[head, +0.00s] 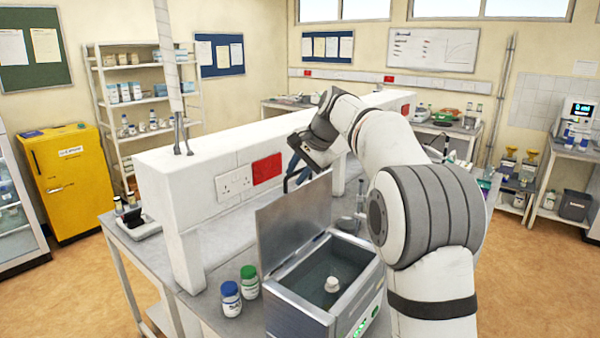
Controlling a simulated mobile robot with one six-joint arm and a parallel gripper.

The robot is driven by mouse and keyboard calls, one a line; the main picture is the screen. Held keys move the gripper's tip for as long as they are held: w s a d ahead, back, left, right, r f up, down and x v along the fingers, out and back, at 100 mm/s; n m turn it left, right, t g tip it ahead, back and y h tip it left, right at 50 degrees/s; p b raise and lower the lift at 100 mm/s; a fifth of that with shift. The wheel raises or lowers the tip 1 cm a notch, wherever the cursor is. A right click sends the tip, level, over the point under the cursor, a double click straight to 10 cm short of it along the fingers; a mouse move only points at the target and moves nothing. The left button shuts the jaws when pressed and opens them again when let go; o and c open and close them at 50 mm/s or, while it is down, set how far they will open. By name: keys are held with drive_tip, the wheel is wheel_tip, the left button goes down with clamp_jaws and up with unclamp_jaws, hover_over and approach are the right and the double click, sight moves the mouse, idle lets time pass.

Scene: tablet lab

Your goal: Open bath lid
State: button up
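The bath (298,318) is a metal box on the bench in the lower middle of the head view, with a lit green display on its front. Its lid (290,226) stands raised, roughly upright, along the left side of the opening. The inside shows, with a small white object (332,285) in it. My gripper (289,183) is dark and lies just above and behind the lid's top edge. Its fingertips are small and partly hidden by the lid, so I cannot tell whether they touch it or how far apart they are.
A blue-capped bottle (231,300) and a green-capped bottle (249,283) stand left of the bath. A white raised shelf (205,180) with sockets and a red plate runs behind the bath. Glassware (359,205) stands behind the bath, near my arm.

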drive_tip(key=b+v, duration=0.1)
drive_tip(key=v, duration=0.6)
drive_tip(key=shift+r, duration=0.35)
drive_tip(key=shift+s+d, duration=0.1)
drive_tip(key=shift+s, duration=0.05)
drive_tip(key=shift+f, duration=0.1)
